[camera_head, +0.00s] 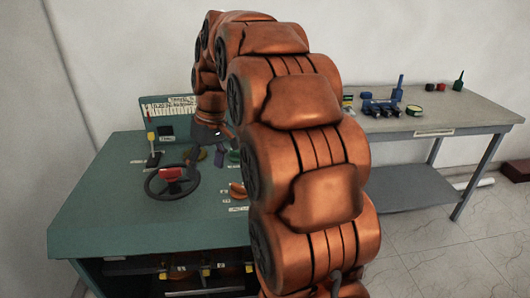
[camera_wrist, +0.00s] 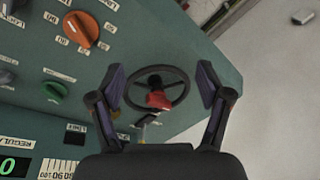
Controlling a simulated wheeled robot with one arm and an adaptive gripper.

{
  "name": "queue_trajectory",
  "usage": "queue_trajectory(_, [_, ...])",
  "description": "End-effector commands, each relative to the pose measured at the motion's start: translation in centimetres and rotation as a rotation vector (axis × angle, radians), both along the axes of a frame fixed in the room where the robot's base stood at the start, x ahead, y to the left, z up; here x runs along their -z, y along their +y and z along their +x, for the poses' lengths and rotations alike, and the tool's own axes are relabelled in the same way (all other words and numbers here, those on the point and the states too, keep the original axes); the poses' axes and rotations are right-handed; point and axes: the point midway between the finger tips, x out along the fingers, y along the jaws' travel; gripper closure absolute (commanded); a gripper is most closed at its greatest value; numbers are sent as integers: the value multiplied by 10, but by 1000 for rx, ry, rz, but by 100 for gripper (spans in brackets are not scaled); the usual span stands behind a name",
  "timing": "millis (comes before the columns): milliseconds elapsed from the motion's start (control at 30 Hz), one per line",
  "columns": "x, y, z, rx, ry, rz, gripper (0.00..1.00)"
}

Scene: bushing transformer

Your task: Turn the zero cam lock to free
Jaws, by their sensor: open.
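The teal console (camera_head: 90,220) carries several controls, and I cannot tell by its label which one is the zero cam lock. An orange knob (camera_head: 237,189) sits right of a black handwheel (camera_head: 150,190) with a red hub (camera_head: 170,174). A green knob (camera_head: 234,156) is farther back. In the wrist view, the orange knob (camera_wrist: 82,30) and green knob (camera_wrist: 55,91) are at upper left, and the handwheel (camera_wrist: 180,97) shows between the fingers. My gripper (camera_wrist: 158,82) is open and empty above the console; my arm partly hides the console in the head view.
A lever with a yellow top (camera_head: 150,136) stands behind the handwheel. A green digital display (camera_wrist: 10,166) shows at lower left in the wrist view. A grey table (camera_head: 455,110) with small bottles and parts stands at right. The floor between is clear.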

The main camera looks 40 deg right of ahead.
Motion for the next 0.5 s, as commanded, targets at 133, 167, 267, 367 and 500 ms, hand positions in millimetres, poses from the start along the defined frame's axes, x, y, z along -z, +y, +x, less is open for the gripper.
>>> queue_trajectory(133, [9, -51, 35, -14, -57, 8, 23])
queue_trajectory(167, [9, -62, 42, -19, -71, 7, 23])
queue_trajectory(267, [14, -97, 59, -34, -111, 3, 23])
queue_trajectory(367, [20, -135, 73, -49, -151, -5, 23])
queue_trajectory(500, [31, -189, 84, -73, -202, -23, 23])
